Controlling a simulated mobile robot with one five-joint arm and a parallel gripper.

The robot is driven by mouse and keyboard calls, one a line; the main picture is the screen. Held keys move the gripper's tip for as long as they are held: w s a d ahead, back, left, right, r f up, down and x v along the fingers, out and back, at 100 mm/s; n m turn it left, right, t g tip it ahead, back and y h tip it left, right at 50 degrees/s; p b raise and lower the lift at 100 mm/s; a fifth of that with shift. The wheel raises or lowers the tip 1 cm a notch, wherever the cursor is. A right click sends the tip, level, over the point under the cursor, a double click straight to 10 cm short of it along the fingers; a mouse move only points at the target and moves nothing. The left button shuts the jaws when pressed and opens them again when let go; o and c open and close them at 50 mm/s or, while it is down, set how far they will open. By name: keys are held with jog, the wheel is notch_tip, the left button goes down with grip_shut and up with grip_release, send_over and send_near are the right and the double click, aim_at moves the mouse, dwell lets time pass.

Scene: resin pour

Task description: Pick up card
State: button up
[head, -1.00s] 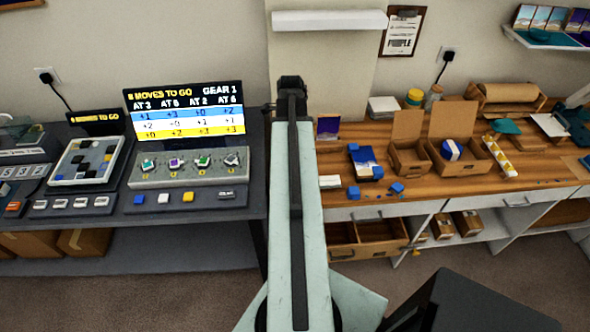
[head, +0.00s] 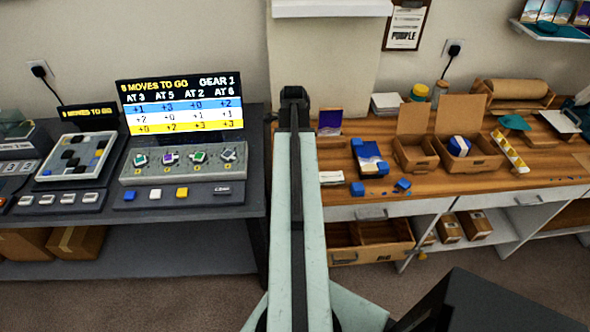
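Several things on the wooden bench could be the card, and I cannot tell which. A small purple card (head: 329,122) with a pale lower edge stands upright at the back left of the bench. A dark blue card with a pale picture (head: 369,157) lies among blue blocks. A small stack of white cards or paper (head: 331,177) lies at the front left edge. My pale arm or column fills the middle of the view, with a dark end at its top. No gripper fingers show, and nothing held can be seen.
Blue blocks (head: 402,185) lie near the bench's front. Open cardboard boxes (head: 415,153) stand right of them, one holding a blue and white roll (head: 459,146). At left, a dark desk (head: 240,195) bears a screen (head: 182,106) and a dial panel (head: 185,163).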

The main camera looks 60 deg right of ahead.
jog(key=shift+f, duration=0.15)
dwell(0.5)
jog(key=c, duration=1)
